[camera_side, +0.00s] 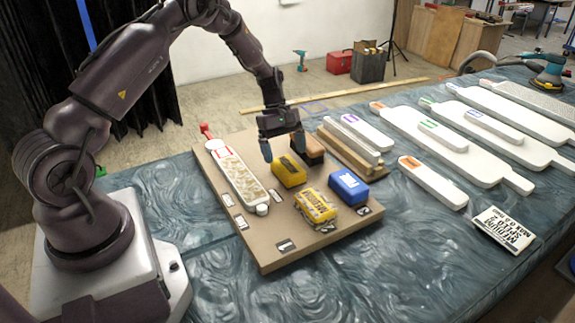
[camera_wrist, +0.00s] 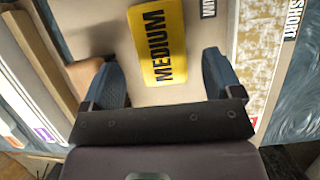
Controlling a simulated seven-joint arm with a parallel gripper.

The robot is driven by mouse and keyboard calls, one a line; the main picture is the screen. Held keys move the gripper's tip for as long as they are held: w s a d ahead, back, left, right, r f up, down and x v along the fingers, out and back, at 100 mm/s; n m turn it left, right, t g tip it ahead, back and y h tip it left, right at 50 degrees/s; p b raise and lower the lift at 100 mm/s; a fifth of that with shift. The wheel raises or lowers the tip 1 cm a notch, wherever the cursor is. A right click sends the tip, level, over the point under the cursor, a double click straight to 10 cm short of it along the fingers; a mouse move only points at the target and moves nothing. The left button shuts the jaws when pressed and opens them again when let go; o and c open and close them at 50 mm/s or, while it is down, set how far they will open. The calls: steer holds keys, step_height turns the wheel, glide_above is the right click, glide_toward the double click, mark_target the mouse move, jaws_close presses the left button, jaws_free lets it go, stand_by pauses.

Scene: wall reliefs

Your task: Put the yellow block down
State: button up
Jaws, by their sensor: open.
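A yellow block (camera_side: 288,170) rests on the tan board (camera_side: 262,252), just in front of and below my gripper (camera_side: 282,146). In the wrist view a yellow block (camera_wrist: 157,42) with the black word MEDIUM lies flat, ahead of and between my two fingers (camera_wrist: 160,75). The fingers are spread apart, with clear room on both sides of the block.
A brown block (camera_side: 307,149) stands close to my gripper's right finger. A white strip tool (camera_side: 237,176) lies left on the board. Wooden and white bars (camera_side: 352,150) stand right of it, with several white paddles (camera_side: 432,183) beyond. Small label plates lie on the board.

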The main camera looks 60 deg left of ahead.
steer(key=v, duration=0.7)
step_height(320, 180, up, 10)
steer(key=m+y, duration=0.2)
steer(key=m, duration=0.2)
glide_above(283, 171)
steer(key=s+d+r+m+t, duration=0.2)
steer(key=s+d+r+m, duration=0.15)
steer(key=r, duration=0.25)
steer(key=s+d+r+m+t+y, duration=0.1)
steer(key=s+d+m, duration=0.3)
steer(key=s, duration=0.4)
steer(key=s+d+r+m+t+y, duration=0.1)
steer(key=s+d+r+m+t, duration=0.1)
steer(key=s+d+m, duration=0.3)
steer(key=s+r+m, duration=0.1)
steer(key=s, duration=0.3)
steer(key=shift+d+r+t+y, duration=0.15)
steer(key=shift+r+t+y, duration=0.15)
